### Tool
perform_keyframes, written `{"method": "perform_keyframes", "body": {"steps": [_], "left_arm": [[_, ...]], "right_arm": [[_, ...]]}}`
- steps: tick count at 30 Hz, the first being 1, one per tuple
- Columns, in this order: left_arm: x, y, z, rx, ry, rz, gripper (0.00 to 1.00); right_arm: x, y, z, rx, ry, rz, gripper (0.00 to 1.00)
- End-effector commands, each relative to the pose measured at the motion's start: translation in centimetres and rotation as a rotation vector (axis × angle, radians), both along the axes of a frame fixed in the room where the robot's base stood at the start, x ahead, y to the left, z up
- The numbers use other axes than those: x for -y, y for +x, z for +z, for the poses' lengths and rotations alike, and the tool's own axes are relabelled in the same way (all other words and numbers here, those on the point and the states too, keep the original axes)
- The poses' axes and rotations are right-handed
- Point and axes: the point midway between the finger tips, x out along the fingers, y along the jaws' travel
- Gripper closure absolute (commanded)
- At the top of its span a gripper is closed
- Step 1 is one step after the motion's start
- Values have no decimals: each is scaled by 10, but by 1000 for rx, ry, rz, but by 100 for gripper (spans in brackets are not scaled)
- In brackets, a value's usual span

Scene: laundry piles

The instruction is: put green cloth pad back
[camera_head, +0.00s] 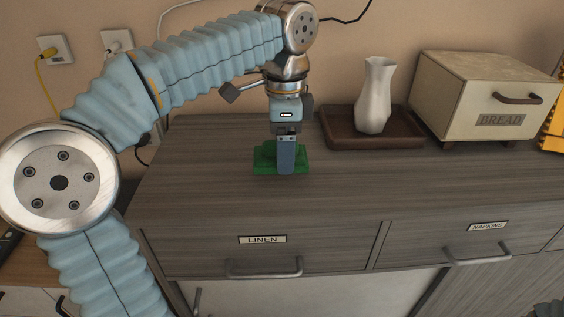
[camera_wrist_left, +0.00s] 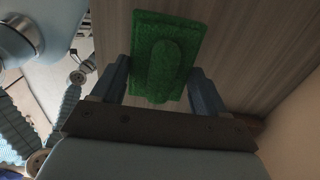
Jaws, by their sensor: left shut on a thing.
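The green cloth pad (camera_head: 263,158) is at the back left of the grey wooden cabinet top, above the drawer labelled LINEN. It is a flat rectangle with a raised rounded ridge. My left gripper (camera_head: 286,168) points down over it and hides part of it.
A dark brown tray (camera_head: 345,139) holding a white vase (camera_head: 375,96) stands to the right. A cream bread box (camera_head: 484,97) is beyond it. The LINEN drawer (camera_head: 262,252) and NAPKINS drawer (camera_head: 488,240) are shut. The cabinet top (camera_head: 400,188) in front is clear.

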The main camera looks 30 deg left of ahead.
Motion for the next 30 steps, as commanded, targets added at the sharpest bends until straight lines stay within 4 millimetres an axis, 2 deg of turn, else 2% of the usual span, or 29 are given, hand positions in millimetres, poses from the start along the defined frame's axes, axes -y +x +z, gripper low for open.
{"method": "perform_keyframes", "body": {"steps": [2, 7, 19, 20, 24, 25, 30], "left_arm": [[-7, 3, -10, -4, 1, 2, 55], [-7, 3, -35, -3, 1, 1, 55], [-6, 3, -42, -1, 0, 0, 55], [-6, 3, -42, -1, 0, 0, 25], [-6, 3, -41, -1, 0, 0, 4], [-6, 3, -41, -1, 0, 0, 1], [-6, 3, -41, -1, 0, 0, 1]], "right_arm": [[0, 0, -2, 0, 0, 0, 57], [0, 0, -6, -1, -1, -1, 57], [0, 0, -8, 0, -1, -1, 57], [0, 0, -8, 0, -1, -1, 57], [0, 0, -7, 0, -1, -1, 57], [0, 0, -7, 0, -1, -1, 57], [0, 0, -7, 0, -1, -1, 57]]}}
